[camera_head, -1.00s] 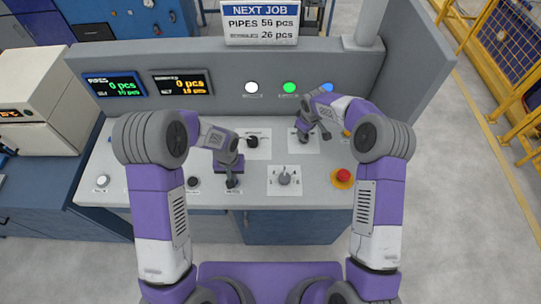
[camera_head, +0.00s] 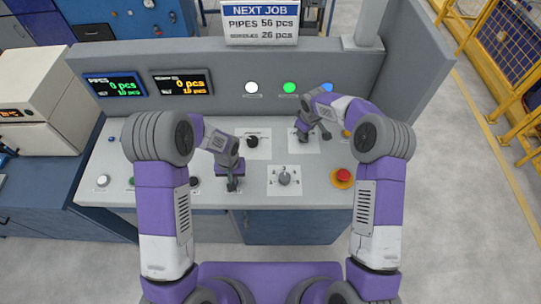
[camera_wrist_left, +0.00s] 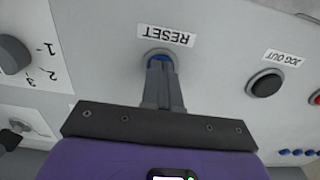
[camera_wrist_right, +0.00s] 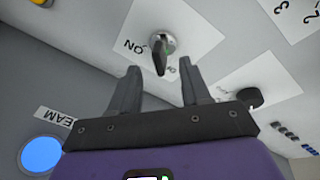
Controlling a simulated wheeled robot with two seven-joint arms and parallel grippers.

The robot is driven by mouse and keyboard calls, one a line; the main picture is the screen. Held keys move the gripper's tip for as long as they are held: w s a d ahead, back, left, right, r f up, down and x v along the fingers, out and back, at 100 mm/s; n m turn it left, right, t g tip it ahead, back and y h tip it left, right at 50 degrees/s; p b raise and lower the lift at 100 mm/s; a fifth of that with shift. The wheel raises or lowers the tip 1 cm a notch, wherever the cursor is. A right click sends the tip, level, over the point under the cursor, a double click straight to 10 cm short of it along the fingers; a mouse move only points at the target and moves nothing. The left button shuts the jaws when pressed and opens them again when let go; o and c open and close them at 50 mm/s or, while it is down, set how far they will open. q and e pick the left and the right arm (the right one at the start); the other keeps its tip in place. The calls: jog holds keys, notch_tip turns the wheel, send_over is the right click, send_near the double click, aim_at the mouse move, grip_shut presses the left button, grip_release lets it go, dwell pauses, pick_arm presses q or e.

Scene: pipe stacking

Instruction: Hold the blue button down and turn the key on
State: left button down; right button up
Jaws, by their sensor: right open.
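The blue button (camera_wrist_left: 160,54) sits in a metal ring under the RESET label in the left wrist view. My left gripper (camera_wrist_left: 160,64) has its fingers together, with the tips over the button and seemingly touching it. They hide most of the button; I cannot tell how far it is pressed. In the head view my left gripper (camera_head: 232,184) points down at the panel. The key (camera_wrist_right: 158,58) stands in a round metal lock on a white plate marked ON. My right gripper (camera_wrist_right: 161,75) is open, its fingers apart on either side below the key, not gripping it.
A rotary selector (camera_head: 284,178) and a red emergency button (camera_head: 343,176) lie right of my left gripper. A black button (camera_wrist_left: 266,84) marked JOG OUT is near it. Another black knob (camera_wrist_right: 249,96) is close to my right gripper.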

jog(key=shift+f, duration=0.1)
jog(key=shift+x, duration=2.4)
jog(key=shift+f, duration=0.25)
jog(key=c, duration=0.7)
jog(key=o, duration=0.7)
jog(key=shift+d, duration=0.15)
